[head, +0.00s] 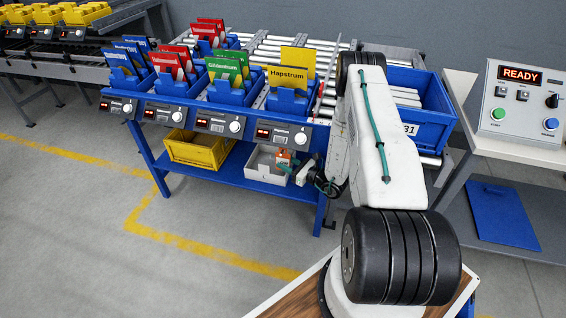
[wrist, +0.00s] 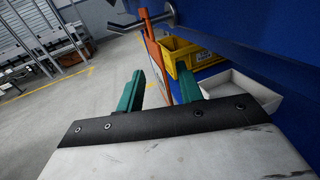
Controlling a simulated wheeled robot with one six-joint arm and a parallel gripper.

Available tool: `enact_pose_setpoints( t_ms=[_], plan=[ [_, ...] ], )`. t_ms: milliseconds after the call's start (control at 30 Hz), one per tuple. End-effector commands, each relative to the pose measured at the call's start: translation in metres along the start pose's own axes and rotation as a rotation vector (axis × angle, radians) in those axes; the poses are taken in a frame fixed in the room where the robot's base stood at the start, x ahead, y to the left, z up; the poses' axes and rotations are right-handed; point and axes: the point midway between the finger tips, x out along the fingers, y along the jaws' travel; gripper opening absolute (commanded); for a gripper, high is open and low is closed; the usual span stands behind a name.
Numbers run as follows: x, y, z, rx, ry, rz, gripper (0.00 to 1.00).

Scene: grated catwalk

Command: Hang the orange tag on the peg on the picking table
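The orange tag (wrist: 151,48) shows in the wrist view as a narrow slanted strip running down between the green fingers of my gripper (wrist: 160,84). Whether both fingers press on it is unclear. A grey metal peg (wrist: 150,21) with an upturned end juts left from the blue table frame, and the top of the tag overlaps it in the picture. I cannot tell whether the tag's hole is around the peg or only near it. In the head view the tag (head: 283,156) is small, at my gripper (head: 295,166), by the front of the picking table (head: 215,178); the peg is not clear there.
On the table's lower shelf are a yellow bin (head: 197,150) and a pale tray (head: 262,165). Blue bins with coloured cards and a row of display units (head: 217,125) line the upper front. A control panel (head: 522,105) stands right. The floor at front left is free.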

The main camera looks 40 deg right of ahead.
Motion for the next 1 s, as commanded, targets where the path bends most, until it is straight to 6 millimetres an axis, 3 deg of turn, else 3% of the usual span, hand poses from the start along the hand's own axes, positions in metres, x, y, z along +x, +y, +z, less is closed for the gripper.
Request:
enact_pose_setpoints(
  t_ms=[100,233,1000],
  plan=[
    [-0.0002,-0.0001,0.0000,0.000,0.000,0.000,0.36],
    [-0.0003,-0.0002,0.0000,0.000,0.000,0.000,0.00],
    [-0.0003,0.0001,0.0071,0.000,0.000,0.000,0.00]
  ],
)
